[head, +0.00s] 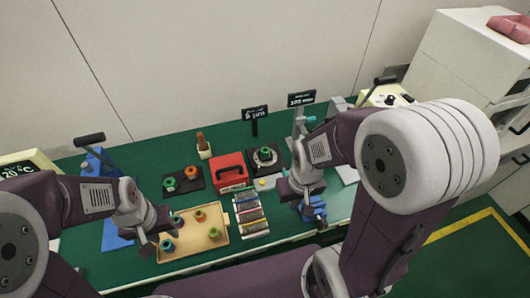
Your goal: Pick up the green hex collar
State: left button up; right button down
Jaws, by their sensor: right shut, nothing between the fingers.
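Several small green parts are in view, too small to tell which is the hex collar. A green part (214,234) and a green and orange one (200,215) are on the tan tray (190,254). A teal-green part (168,245) is at the tray's left. Another green part (170,184) is on a black plate, and one more (264,153) is on a black fixture at the back. My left gripper (147,250) hangs over the tray's left edge; its jaw opening is unclear. My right gripper (306,212) is shut and empty, right of the tray, above the bench.
An orange part (191,172) shares the black plate (184,186). A red box (231,171) and a rack of dark slots (251,214) stand mid-bench. Small signs (302,99) rise at the back. Blue equipment (93,162) is at left.

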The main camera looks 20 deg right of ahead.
aim_at(265, 151)
jog(key=l+u, duration=0.45)
jog(key=k+l+u, duration=0.1)
jog(key=l+u, duration=0.3)
jog(key=k+l+u, duration=0.15)
jog(key=l+u, duration=0.3)
jog(key=k+l+u, duration=0.2)
jog(key=u, duration=0.2)
jog(key=k+l+u, duration=0.25)
jog(key=u, duration=0.2)
jog(key=l, duration=0.1)
